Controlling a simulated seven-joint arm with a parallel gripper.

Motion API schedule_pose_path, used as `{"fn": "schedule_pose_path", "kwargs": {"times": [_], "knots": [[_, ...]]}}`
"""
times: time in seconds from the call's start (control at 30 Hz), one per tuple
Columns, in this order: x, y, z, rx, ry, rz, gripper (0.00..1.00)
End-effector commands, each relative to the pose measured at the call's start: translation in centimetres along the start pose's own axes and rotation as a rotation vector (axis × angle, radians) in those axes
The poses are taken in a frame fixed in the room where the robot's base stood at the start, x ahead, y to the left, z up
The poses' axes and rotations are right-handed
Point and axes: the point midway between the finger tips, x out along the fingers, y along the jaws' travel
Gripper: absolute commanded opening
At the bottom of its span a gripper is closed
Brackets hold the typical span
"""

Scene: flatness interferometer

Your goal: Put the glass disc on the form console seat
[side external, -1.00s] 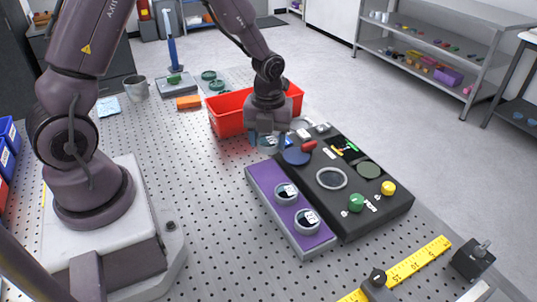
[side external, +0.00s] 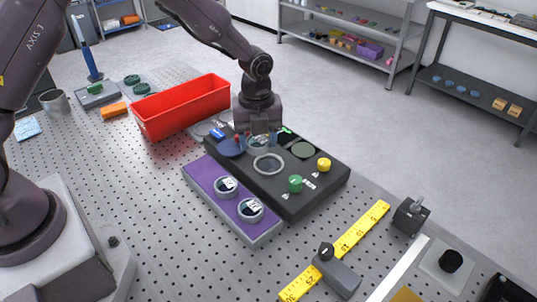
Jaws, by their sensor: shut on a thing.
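My gripper (side external: 258,140) points straight down over the back part of the black console (side external: 325,181). It is shut on a pale, clear thing that looks like the glass disc (side external: 257,144), mostly hidden by the fingers. The disc is just behind a light ring-shaped seat (side external: 268,164) on the console top; I cannot tell its exact height. A blue round pad (side external: 231,147) lies left of the gripper and a dark green round pad (side external: 302,150) right of it. Which console or seat is the form one cannot be read.
A purple console (side external: 205,185) with two round dials adjoins the black one. Green (side external: 295,183) and yellow (side external: 323,165) knobs stand up from the black console. A red bin (side external: 180,107) stands behind left. A yellow ruler (side external: 340,247) lies in front.

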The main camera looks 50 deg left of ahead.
Motion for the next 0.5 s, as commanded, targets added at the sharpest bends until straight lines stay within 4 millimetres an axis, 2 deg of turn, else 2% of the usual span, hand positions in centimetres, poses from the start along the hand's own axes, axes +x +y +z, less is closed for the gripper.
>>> {"fn": "schedule_pose_path", "kwargs": {"times": [0.03,0.17,0.37,0.5], "knots": [[1.0,-0.8,0.3,0.001,0.001,-0.001,0.29],[2.3,-1.8,1.0,0.0,-0.001,-0.002,0.29],[3.4,-2.5,1.4,0.001,-0.001,-0.002,0.29],[5.4,-2.6,1.4,0.002,0.001,0.001,0.29]]}}
